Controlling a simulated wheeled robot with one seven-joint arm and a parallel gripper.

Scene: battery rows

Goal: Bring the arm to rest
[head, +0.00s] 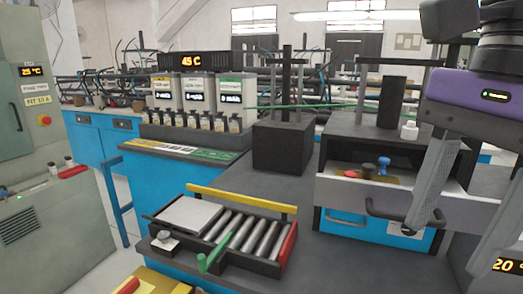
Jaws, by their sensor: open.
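My gripper (452,246) is at the right of the head view, with a purple body (489,96) and two long grey fingers pointing down. The fingers stand apart and nothing shows between them. It is in front of a drawer unit and covers part of its right side. The rest of my arm runs out of the picture at the top right.
A tray with metal rollers (263,236) and a pale plate (190,216) lies on the near bench. A dark block stand (281,148) and an open drawer unit (380,228) stand behind. A grey cabinet (32,225) is at the left.

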